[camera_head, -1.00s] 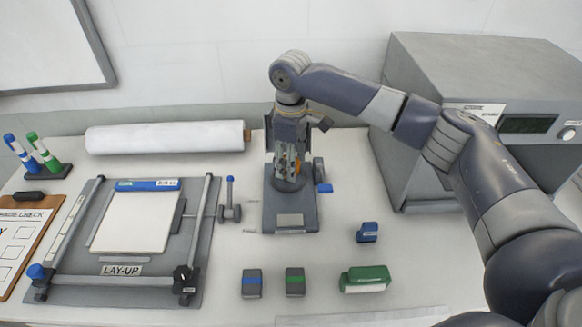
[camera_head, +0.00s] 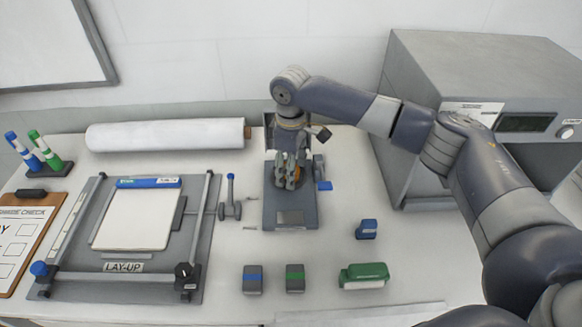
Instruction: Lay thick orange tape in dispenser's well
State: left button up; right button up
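The grey tape dispenser (camera_head: 290,217) stands at the middle of the table, with a lighter plate on its front. My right gripper (camera_head: 287,178) points down over its well, with its fingers close to or inside it. A small part of the thick orange tape (camera_head: 299,174) shows beside and behind the fingers, at the well. The fingers and wrist hide most of the tape. I cannot tell whether the fingers are closed on the tape or whether it rests in the well. My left gripper is not in view.
A lay-up board (camera_head: 125,267) is at left, with a roller (camera_head: 229,210) beside it. A white roll (camera_head: 165,136) lies behind. Blue, green and grey blocks (camera_head: 295,279) stand in front, with a green holder (camera_head: 364,276). A grey press (camera_head: 480,80) stands at right.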

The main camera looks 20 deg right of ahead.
notch_tip(320, 180, up, 12)
jog(key=b, duration=0.2)
jog(key=shift+r+b, duration=0.15)
jog(key=shift+b, duration=0.15)
dwell(0.3)
